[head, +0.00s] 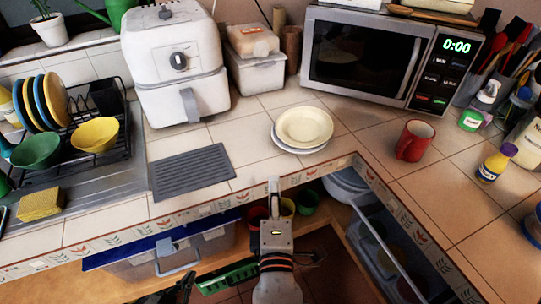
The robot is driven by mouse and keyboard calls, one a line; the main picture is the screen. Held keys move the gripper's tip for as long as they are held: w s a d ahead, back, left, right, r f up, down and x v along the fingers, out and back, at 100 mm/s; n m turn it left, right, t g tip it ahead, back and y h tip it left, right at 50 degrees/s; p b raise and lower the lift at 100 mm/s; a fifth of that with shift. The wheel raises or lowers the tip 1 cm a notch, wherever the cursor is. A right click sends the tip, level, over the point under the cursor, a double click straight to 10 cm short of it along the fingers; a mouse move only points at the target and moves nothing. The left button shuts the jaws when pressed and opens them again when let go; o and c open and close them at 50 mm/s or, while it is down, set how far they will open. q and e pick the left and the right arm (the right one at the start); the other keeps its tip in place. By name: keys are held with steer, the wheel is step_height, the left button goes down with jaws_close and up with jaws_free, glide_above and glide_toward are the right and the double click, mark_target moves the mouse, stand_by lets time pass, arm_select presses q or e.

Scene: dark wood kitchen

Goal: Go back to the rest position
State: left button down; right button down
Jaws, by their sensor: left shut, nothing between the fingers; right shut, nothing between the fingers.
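My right gripper (273,186) stands in the middle of the head view, in front of the counter's front edge. Its fingers point towards the counter and are closed together, with nothing between them. It is apart from the plates and the drying mat. A dark part shows at the lower left, too unclear to name.
The tiled counter (255,178) runs behind the gripper. A plate stack (304,126), red mug (411,140) and grey mat (192,172) are on it. Below are a blue-lidded box (208,245), cups (306,201) and, at right, an open drawer or rack (380,245).

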steer(key=s+d+f+m+g+y, duration=0.1)
steer(key=s+d+f+m+g, duration=0.15)
steer(key=f, duration=0.65)
steer(key=s+d+f+m+g+y, duration=0.1)
steer(key=d+f+m+g, duration=0.15)
steer(key=f, duration=0.65)
steer(key=s+d+f+m+g+y, duration=0.2)
steer(key=s+d+f+m, duration=0.5)
steer(key=d, duration=0.3)
steer(key=shift+s+d+f+m, duration=0.3)
steer(key=shift+d+f+m, duration=0.05)
steer(key=shift+f+m, duration=0.1)
